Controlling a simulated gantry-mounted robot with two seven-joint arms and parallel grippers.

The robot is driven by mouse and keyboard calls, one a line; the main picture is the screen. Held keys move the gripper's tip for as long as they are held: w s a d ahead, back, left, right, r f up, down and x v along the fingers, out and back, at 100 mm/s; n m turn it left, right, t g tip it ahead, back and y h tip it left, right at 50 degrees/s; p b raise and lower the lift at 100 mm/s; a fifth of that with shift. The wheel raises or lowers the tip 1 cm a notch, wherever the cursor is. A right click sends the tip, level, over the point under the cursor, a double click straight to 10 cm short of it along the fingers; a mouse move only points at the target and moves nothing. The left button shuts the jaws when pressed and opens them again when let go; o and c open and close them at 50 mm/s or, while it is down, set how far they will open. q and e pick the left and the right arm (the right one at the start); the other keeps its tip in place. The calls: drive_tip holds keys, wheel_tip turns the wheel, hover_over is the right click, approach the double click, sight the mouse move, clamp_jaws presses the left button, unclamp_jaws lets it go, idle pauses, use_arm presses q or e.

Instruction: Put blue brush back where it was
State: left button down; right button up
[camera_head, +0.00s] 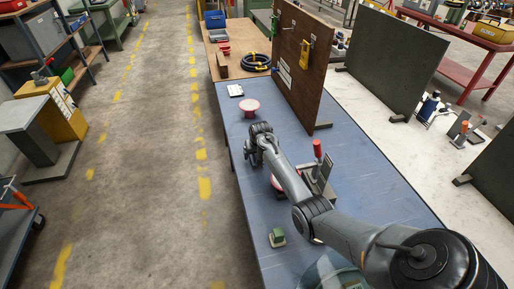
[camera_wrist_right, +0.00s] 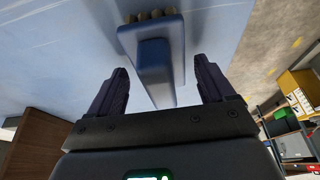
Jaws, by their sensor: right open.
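The blue brush (camera_wrist_right: 152,52) shows in the right wrist view, with a blue handle and a row of tan bristles at its far end. Its handle lies between the two fingers of my right gripper (camera_wrist_right: 161,78). The fingers are spread, with a visible gap on each side of the handle. In the head view my right gripper (camera_head: 256,148) is over the left part of the blue table (camera_head: 365,205). The brush is not visible there, hidden by the gripper and arm. My left gripper is in neither view.
A red-and-white flanged spool (camera_head: 249,105) stands beyond the gripper. Another red-rimmed round piece (camera_head: 276,182) is partly behind my arm, near a red-handled fixture (camera_head: 317,151). A green block (camera_head: 278,236) sits nearer. A brown pegboard (camera_head: 301,65) rises at the back.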

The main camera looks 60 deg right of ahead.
drive_tip(key=p+v, duration=0.1)
drive_tip(key=v, duration=0.8)
drive_tip(key=shift+r+p, duration=0.3)
drive_tip(key=shift+p, duration=0.1)
drive_tip(key=shift+v, duration=0.9)
drive_tip(key=shift+s, duration=0.15)
drive_tip(key=shift+a+r, duration=0.1)
drive_tip(key=shift+a, duration=0.05)
